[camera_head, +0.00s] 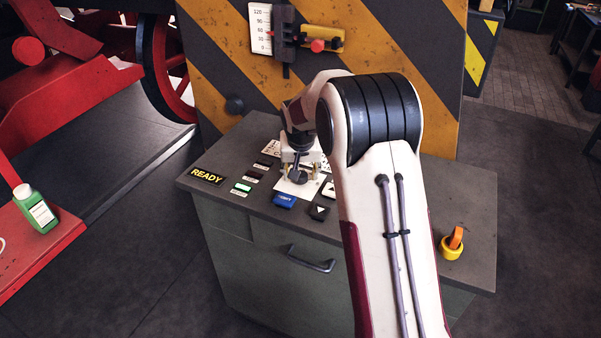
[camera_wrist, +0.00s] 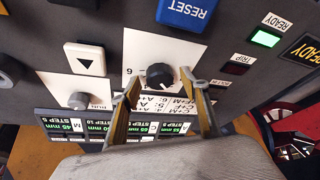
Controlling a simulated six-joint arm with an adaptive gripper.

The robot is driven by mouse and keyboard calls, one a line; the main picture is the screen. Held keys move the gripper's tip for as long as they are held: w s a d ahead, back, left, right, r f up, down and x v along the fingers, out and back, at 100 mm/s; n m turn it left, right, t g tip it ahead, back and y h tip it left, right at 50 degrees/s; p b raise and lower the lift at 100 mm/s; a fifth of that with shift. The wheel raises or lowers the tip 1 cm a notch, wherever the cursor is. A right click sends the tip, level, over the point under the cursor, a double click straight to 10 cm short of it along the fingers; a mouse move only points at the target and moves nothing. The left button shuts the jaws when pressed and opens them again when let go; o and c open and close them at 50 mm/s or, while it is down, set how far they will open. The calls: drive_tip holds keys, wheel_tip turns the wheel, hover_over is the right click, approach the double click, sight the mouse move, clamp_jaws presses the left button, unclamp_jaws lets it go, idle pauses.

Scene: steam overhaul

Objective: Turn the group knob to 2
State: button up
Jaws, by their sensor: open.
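The round black knob (camera_wrist: 160,76) sits on a white plate (camera_wrist: 140,48) with a printed 6 beside it, in the wrist view. Its pointer setting is too small to read. In the head view the knob (camera_head: 299,177) shows on the console just below my gripper (camera_head: 300,163). In the wrist view my gripper (camera_wrist: 163,90) is open, one fingertip on each side of the knob's lower edge. I cannot tell whether the fingers touch it. A printed card (camera_wrist: 168,108) with letter codes is partly hidden behind the fingers.
A blue RESET button (camera_wrist: 190,10), a white arrow button (camera_wrist: 85,58) and a smaller grey knob (camera_wrist: 78,100) are close by. A lit green READY lamp (camera_wrist: 265,38) is at right. An orange switch (camera_head: 455,238) stands at the console's right end. A striped panel (camera_head: 400,50) rises behind.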

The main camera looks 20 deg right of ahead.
drive_tip(key=shift+r, duration=0.15)
drive_tip(key=v, duration=1.1)
drive_tip(key=shift+s+r, duration=0.25)
drive_tip(key=shift+r, duration=0.05)
drive_tip(key=shift+a, duration=0.1)
drive_tip(key=s+a+r+n, duration=0.1)
drive_tip(key=s+a+r, duration=0.1)
drive_tip(key=s, duration=1.1)
drive_tip(key=s+a+r+n+t+y, duration=0.1)
drive_tip(key=s+a+r, duration=0.1)
drive_tip(key=s, duration=1)
drive_tip(key=s+a+r+n, duration=0.1)
drive_tip(key=s+a, duration=0.3)
drive_tip(key=s, duration=0.9)
drive_tip(key=shift+s+r+n, duration=0.35)
drive_tip(key=shift+r+n, duration=0.05)
drive_tip(key=shift+r, duration=0.1)
drive_tip(key=shift+a, duration=0.15)
idle(0.7)
